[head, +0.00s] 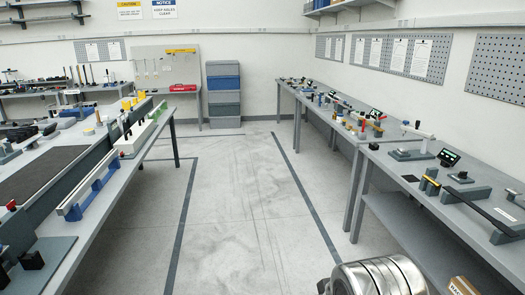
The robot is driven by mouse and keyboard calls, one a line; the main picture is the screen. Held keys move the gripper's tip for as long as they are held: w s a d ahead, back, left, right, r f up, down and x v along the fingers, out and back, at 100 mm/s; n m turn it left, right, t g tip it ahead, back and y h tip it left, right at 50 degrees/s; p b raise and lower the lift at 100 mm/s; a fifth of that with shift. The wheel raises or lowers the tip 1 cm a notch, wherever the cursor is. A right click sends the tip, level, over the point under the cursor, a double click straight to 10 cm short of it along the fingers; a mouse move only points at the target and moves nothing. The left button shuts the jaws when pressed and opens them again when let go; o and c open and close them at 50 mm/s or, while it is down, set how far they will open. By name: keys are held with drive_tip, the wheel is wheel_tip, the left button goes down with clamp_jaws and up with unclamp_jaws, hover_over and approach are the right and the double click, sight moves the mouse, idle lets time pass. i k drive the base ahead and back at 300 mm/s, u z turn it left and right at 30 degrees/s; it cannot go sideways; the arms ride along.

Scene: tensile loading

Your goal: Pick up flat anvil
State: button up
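I cannot single out a flat anvil; many small parts on the benches are too small or too far to tell apart. The right bench (385,187) carries several small tools and fixtures, among them a grey plate with an upright post (411,154) and a long dark bar on grey blocks (468,203). My gripper is not in view, so I cannot tell what it holds.
A long left bench (130,185) holds a dark conveyor-like bed and a blue rail (92,192). The grey floor aisle (240,200) between the benches is clear. Stacked blue and grey bins (223,90) and a tool-board bench (165,75) stand at the back.

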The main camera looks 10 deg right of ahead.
sight(402, 151)
drive_tip(key=u, duration=0.05)
drive_tip(key=i, duration=2.15)
drive_tip(key=z, duration=0.35)
drive_tip(key=i, duration=1.45)
drive_tip(key=z, duration=0.75)
drive_tip(key=i, duration=0.75)
drive_tip(key=z, duration=1)
drive_tip(key=i, duration=1.15)
drive_tip(key=z, duration=0.5)
